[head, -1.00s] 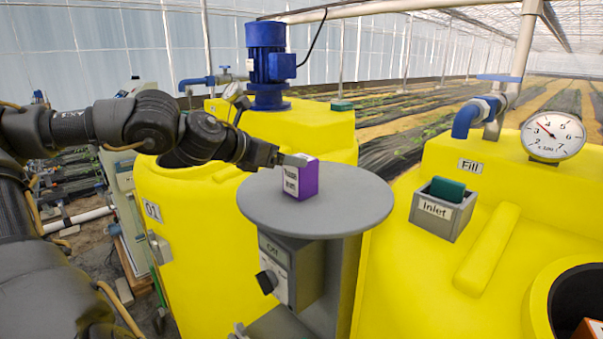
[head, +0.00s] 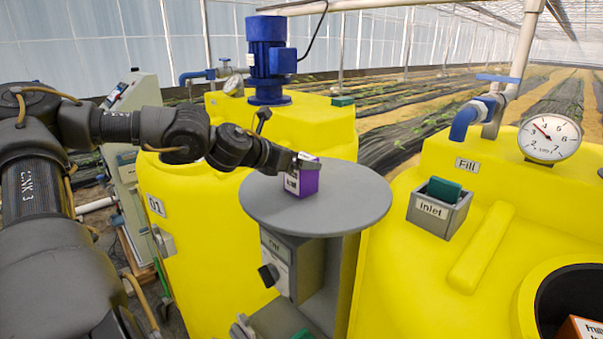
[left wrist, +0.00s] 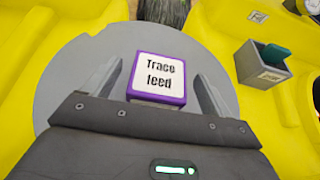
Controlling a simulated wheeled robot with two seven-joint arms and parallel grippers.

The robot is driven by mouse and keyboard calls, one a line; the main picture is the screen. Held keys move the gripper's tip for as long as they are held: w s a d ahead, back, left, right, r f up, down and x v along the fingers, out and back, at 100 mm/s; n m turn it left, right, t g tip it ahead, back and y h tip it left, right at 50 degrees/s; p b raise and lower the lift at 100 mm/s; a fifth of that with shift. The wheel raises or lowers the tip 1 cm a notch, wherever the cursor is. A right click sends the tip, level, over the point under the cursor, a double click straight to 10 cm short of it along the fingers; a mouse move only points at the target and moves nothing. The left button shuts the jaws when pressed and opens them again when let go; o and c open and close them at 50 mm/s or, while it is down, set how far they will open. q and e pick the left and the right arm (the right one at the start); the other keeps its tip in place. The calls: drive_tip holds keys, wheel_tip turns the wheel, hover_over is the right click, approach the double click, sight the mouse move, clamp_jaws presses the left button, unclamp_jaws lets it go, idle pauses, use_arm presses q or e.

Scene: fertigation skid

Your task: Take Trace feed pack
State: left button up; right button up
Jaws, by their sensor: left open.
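The Trace feed pack (head: 302,183) is a small purple box with white labels. It stands upright on the round grey table (head: 350,208), left of its middle. In the left wrist view the pack (left wrist: 159,77) shows its white top reading "Trace feed". My left gripper (head: 300,163) is at the pack from the left and partly covers it in the head view. In the left wrist view its two fingers (left wrist: 157,88) stand apart on either side of the pack, with gaps visible. My right gripper is not in view.
A grey Inlet box (head: 439,212) with a green block sits on the right yellow tank (head: 420,270). A blue motor (head: 266,60) tops the left yellow tank. An orange pack (head: 582,328) lies in the tank opening at the lower right. The table's right side is clear.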

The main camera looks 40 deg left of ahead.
use_arm(q)
drive_tip(key=c, duration=1.3)
drive_tip(key=shift+r, duration=0.15)
drive_tip(key=shift+a+r, duration=0.1)
drive_tip(key=shift+r, duration=0.5)
drive_tip(key=s+d+r+b, duration=0.2)
drive_tip(key=d+r, duration=0.2)
drive_tip(key=s+d+r+b, duration=0.2)
drive_tip(key=d+r, duration=0.1)
drive_tip(key=d, duration=0.1)
drive_tip(key=s+d+r+b, duration=0.3)
drive_tip(key=d+r, duration=0.1)
drive_tip(key=shift+s+d+r, duration=0.1)
drive_tip(key=shift+r, duration=0.25)
